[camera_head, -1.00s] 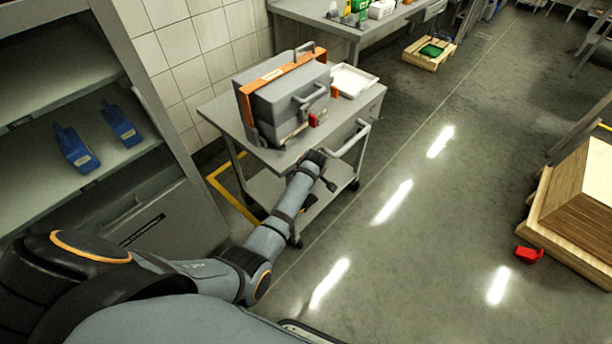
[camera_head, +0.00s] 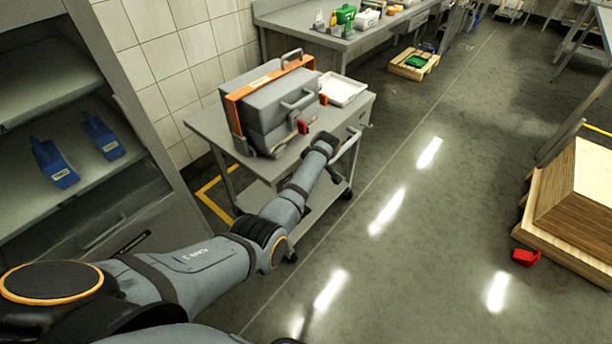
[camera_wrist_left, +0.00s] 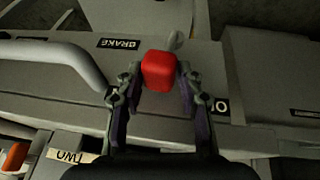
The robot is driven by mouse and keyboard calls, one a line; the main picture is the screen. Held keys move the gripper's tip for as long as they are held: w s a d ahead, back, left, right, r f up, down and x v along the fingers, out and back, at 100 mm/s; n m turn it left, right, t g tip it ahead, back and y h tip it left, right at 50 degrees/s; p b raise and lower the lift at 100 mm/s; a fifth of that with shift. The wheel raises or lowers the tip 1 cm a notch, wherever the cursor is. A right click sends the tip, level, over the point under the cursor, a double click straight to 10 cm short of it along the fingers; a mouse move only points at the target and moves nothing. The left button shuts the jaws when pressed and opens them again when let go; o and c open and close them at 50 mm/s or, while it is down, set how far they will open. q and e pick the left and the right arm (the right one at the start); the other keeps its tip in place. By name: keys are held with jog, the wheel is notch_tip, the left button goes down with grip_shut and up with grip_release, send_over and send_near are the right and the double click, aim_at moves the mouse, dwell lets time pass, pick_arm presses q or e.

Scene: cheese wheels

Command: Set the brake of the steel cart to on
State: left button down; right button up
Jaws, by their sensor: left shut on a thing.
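The steel cart (camera_head: 207,120) stands by the tiled wall, with a white handle bar at its right end. In the left wrist view, a red knob (camera_wrist_left: 159,71) on a pale stem sits at the cart's grey face. A dark label reading BRAKE (camera_wrist_left: 119,43) is beside it. Another label with an O (camera_wrist_left: 221,107) is partly hidden by a finger. My left gripper (camera_wrist_left: 158,84) is shut on the red knob, one finger on each side. In the head view my left gripper (camera_head: 323,143) is at the cart's near right edge and hides the knob. My right gripper is not in view.
A grey case (camera_head: 270,105) with an orange band and red latches stands on the cart, close to my gripper. A white tray (camera_head: 343,90) lies beside it. A shelf with blue scoops (camera_head: 54,163) is at left.

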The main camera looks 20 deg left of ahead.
pick_arm(q)
jog(key=shift+w+d, duration=0.15)
jog(key=shift+d, duration=0.05)
jog(key=c, duration=1.2)
grip_release()
jog(key=shift+o, duration=1.2)
jog(key=shift+w+f, duration=0.1)
jog(key=shift+f, duration=0.05)
jog(key=v, duration=1.2)
